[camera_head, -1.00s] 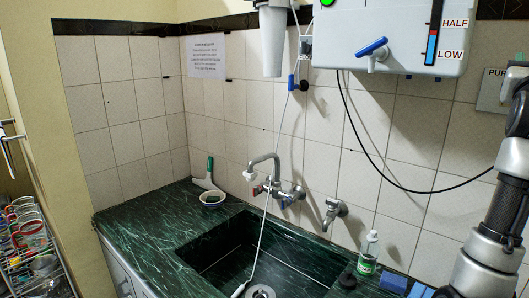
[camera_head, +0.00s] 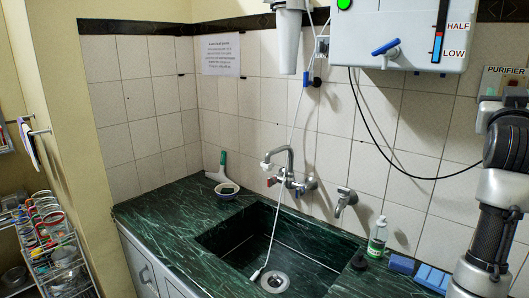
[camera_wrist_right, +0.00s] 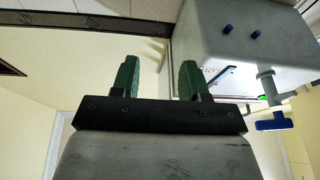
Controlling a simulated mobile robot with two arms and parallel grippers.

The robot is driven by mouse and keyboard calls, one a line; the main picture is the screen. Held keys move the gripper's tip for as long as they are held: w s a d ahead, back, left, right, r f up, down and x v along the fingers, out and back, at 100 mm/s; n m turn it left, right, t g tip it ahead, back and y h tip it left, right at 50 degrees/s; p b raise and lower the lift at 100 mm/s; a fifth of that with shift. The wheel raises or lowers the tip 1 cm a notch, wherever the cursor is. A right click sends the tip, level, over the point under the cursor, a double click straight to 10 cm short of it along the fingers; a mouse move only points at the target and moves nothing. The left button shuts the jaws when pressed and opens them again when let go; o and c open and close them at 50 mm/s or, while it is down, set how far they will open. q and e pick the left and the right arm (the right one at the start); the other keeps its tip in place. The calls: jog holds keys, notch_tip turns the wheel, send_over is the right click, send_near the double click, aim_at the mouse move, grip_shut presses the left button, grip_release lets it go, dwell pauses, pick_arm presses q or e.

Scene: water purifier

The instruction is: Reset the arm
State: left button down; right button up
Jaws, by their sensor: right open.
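My right arm (camera_head: 498,200) rises along the right edge of the head view, in front of the tiled wall. My right gripper (camera_wrist_right: 157,78) shows in the right wrist view with its two green-padded fingers apart and nothing between them. The white water purifier (camera_head: 400,35) hangs on the wall, with a blue-handled tap (camera_head: 385,48) at its lower left. The purifier also shows in the right wrist view (camera_wrist_right: 225,60), beyond the fingers and to the right. My left gripper is not in view.
A green marble counter (camera_head: 160,228) holds a sink (camera_head: 270,245) with a wall faucet (camera_head: 283,160). A soap bottle (camera_head: 378,237) and blue sponges (camera_head: 432,277) stand at the right. A dish rack (camera_head: 55,250) is at the left. A black cable crosses the wall towards my arm.

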jog(key=s+a+f+n+g+y, duration=0.1)
jog(key=a+f+n+g+y, duration=0.2)
jog(key=f, duration=0.9)
jog(key=s+a+f+n+y, duration=0.15)
jog(key=a+f, duration=0.35)
jog(key=f, duration=0.6)
jog(key=s+a+f+n+g+y, duration=0.2)
jog(key=a+f+y, duration=0.25)
jog(key=f, duration=0.75)
jog(key=s+a+f+n+g+y, duration=0.1)
jog(key=s+a+f+g, duration=0.25)
jog(key=s+f, duration=0.45)
jog(key=s+a+f+g+y, duration=0.25)
jog(key=s+a+f, duration=0.2)
jog(key=s, duration=0.65)
jog(key=s+a+f+n+g+y, duration=0.1)
jog(key=s+a+f+g, duration=0.25)
jog(key=s+f, duration=0.45)
notch_tip(320, 180, down, 30)
jog(key=s+b, duration=0.2)
jog(key=b, duration=0.3)
jog(key=s+d+f+g+b, duration=0.2)
jog(key=s+f+b, duration=0.1)
jog(key=s+f, duration=1.3)
notch_tip(320, 180, down, 4)
jog(key=shift+s+d+r+h, duration=0.1)
jog(key=shift+s+d+h, duration=0.15)
jog(key=shift+s+h, duration=0.1)
